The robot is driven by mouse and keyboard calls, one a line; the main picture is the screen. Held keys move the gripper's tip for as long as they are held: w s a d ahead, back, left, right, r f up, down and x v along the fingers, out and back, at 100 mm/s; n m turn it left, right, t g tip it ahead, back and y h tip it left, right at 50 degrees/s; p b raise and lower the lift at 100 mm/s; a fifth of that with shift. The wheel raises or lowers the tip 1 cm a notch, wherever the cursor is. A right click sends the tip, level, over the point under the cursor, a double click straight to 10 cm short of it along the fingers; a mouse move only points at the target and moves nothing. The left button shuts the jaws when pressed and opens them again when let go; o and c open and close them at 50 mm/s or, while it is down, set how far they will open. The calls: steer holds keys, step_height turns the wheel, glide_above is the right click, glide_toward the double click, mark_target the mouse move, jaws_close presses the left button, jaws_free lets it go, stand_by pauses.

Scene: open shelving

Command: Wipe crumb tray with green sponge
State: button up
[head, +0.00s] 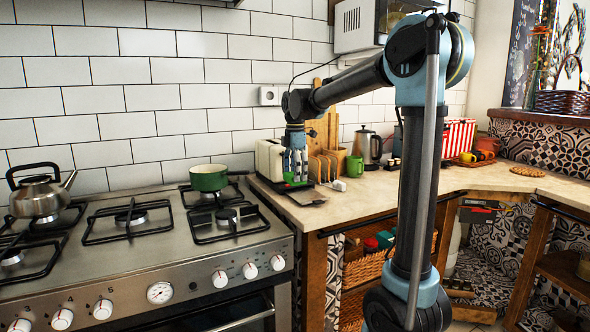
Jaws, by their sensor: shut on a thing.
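My gripper (297,178) points down over the wooden counter, just in front of the white toaster (267,158). It is shut on the green sponge (297,185), of which only a thin green edge shows below the fingers. The crumb tray (307,199) is a dark flat piece lying on the counter near its front left corner. The sponge is at the back edge of the tray; I cannot tell whether it touches it. My gripper hides part of the toaster and the tray's far side.
The stove (150,240) with a green pot (208,178) and a kettle (40,193) is at left. A green mug (354,166), a toast rack (324,168) and a coffee pot (367,147) stand behind my gripper. The counter (385,188) to the right is mostly clear.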

steer(key=shift+r, duration=1.1)
